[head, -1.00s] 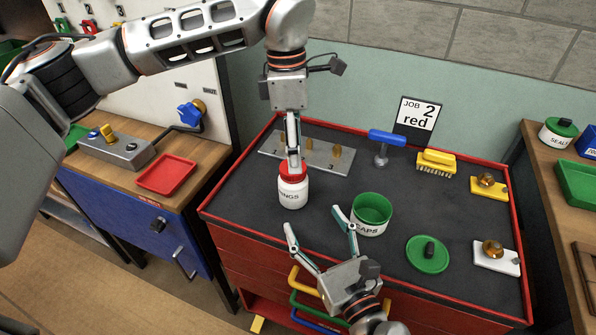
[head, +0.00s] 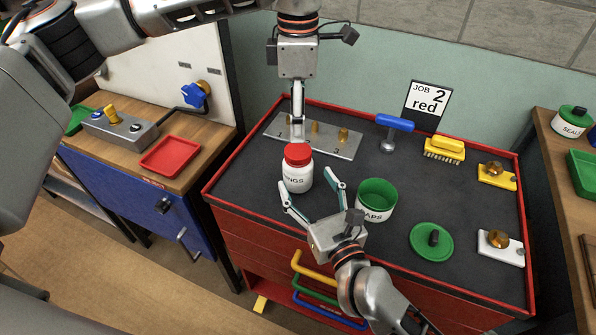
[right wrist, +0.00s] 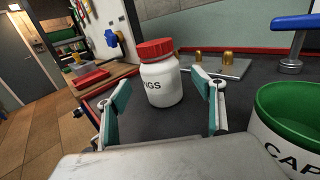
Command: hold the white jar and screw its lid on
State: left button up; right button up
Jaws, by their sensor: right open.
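The white jar (head: 297,178), lettered in black, stands upright near the left of the dark bench top. The red lid (head: 298,154) sits on its mouth; how tightly it is screwed I cannot tell. In the right wrist view the jar (right wrist: 162,84) and lid (right wrist: 154,49) show ahead, between the two fingers in the picture. My right gripper (head: 308,180) is open and empty, in front of the jar, its fingers pointing at it. My left gripper (head: 298,132) points down above the lid, seemingly clear of it; its fingers are edge-on, so their opening is hidden.
A green-lined caps container (head: 376,200) stands close right of my right gripper. A green lid (head: 431,240) lies farther right. A metal plate with brass pegs (head: 335,142) is behind the jar. A blue-handled tool (head: 393,124) and yellow brush (head: 444,149) stand at the back.

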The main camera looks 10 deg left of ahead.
aim_at(298, 166)
jog(key=shift+x, duration=3)
